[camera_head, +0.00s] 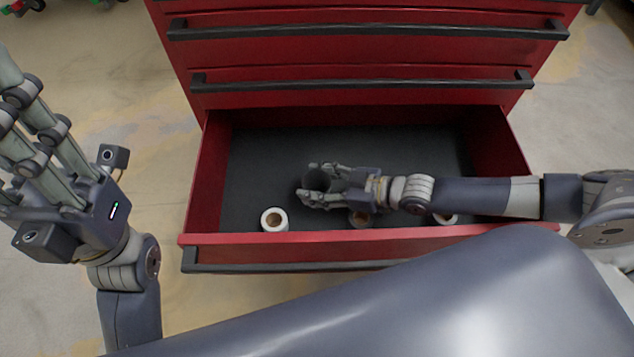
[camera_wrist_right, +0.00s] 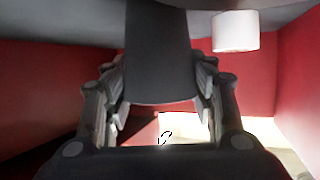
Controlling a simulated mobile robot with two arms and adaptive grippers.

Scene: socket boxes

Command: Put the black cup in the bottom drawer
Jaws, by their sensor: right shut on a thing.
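The black cup (camera_head: 317,181) is inside the open bottom drawer (camera_head: 198,190), low near its dark floor. My right gripper (camera_head: 322,186) is shut on the cup, with fingers on both sides of it. The right wrist view shows the dark cup (camera_wrist_right: 158,55) between the fingers. I cannot tell whether the cup touches the drawer floor. My left gripper (camera_head: 40,130) is outside the drawer on the left, pointing up. Its fingertips leave the picture at the left, so its opening is unclear.
The red cabinet's upper drawers (camera_head: 350,52) are shut. The back of the open drawer is clear.

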